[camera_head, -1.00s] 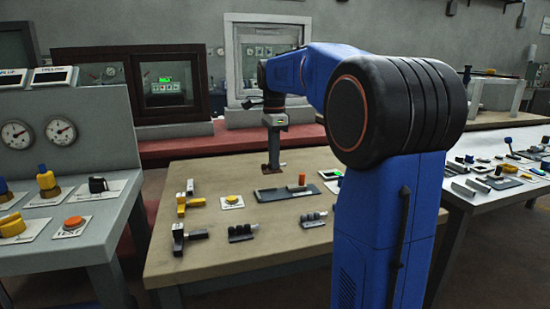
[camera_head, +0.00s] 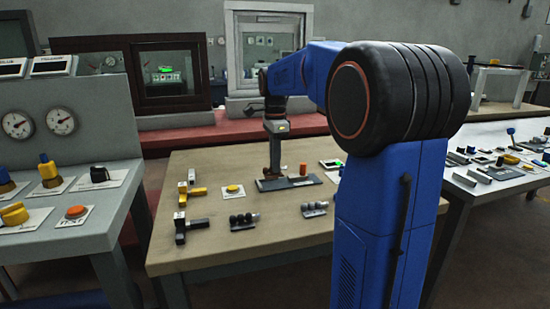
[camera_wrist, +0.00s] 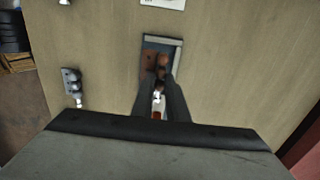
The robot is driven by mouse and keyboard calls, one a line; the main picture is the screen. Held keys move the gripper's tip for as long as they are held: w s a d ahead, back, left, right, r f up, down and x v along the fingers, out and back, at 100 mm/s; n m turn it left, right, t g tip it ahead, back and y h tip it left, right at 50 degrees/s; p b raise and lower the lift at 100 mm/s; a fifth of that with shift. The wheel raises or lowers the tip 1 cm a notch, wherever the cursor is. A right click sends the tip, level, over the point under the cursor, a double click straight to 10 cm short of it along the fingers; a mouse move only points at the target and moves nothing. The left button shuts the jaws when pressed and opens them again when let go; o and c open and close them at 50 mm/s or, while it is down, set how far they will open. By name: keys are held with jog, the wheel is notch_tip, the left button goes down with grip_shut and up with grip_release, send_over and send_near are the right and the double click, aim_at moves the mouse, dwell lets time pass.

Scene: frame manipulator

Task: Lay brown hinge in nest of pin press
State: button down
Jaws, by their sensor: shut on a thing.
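The pin press is a dark flat plate (camera_head: 288,183) on the wooden table, with an orange upright cylinder (camera_head: 303,169) on its right part. The plate (camera_wrist: 178,58) also shows in the wrist view, with a light L-shaped rim at its far and right sides. My gripper (camera_head: 274,174) points down over the plate's left part. In the wrist view my gripper (camera_wrist: 162,76) is shut on the brown hinge (camera_wrist: 163,60), which lies over the plate inside the rim. The fingers hide part of the hinge. I cannot tell whether it touches the plate.
Yellow (camera_head: 190,196) and dark (camera_head: 188,229) clamp-like parts stand at the table's left. A yellow button (camera_head: 233,190) and dark knobbed blocks (camera_head: 244,221) are nearby. A control desk (camera_head: 70,170) is at left, a cluttered white table (camera_head: 490,190) at right. The table's front strip is clear.

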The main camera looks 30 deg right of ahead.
jog(key=shift+f, duration=1.25)
jog(key=c, duration=1.7)
grip_release()
jog(key=shift+o, duration=0.2)
notch_tip(320, 180, up, 17)
jog(key=shift+r, duration=0.15)
